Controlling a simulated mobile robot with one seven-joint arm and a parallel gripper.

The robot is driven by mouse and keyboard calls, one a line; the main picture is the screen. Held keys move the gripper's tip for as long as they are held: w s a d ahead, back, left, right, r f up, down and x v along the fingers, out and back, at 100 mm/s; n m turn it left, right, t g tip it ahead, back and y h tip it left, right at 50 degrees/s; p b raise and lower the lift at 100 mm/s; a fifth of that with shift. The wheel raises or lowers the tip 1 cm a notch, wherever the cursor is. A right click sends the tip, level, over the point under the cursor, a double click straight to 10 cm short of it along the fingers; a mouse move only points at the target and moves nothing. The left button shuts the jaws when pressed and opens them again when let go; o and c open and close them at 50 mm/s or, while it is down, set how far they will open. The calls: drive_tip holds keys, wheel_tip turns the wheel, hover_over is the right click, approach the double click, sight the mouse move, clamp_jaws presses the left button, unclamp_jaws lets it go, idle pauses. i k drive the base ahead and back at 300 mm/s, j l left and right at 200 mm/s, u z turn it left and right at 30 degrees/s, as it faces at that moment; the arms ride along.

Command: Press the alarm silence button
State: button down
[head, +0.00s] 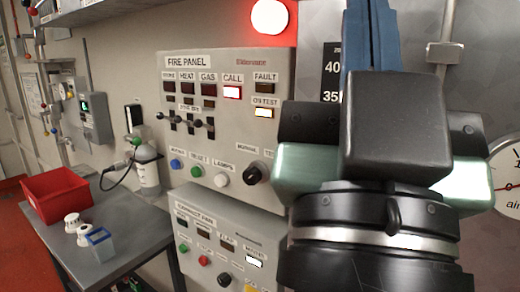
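The grey fire panel (223,130) fills the middle of the head view. Below its switches is a row with a blue button (175,164), a green button (197,171), a white button (221,180) and a black knob (256,174). The label over the blue one is too small to read surely; the green one's seems to say reset, the white one's lamps. My gripper (395,125) is close to the camera, right of these buttons, covering the panel's right edge. I see it from behind; its fingertips are hidden.
A lower grey panel (215,222) has more buttons. A red lamp (269,16) glows above. The call light (232,92) is lit. A grey table (140,225) at left holds a red bin (62,194) and small items. A round gauge (508,180) is at far right.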

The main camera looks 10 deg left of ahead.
sight(174, 164)
drive_tip(key=i+j, duration=0.1)
drive_tip(key=j, duration=0.3)
drive_tip(key=i+j, duration=0.1)
drive_tip(key=j, duration=0.3)
drive_tip(key=i+j, duration=0.1)
drive_tip(key=j, duration=0.3)
drive_tip(key=i+j, duration=0.3)
drive_tip(key=i, duration=0.1)
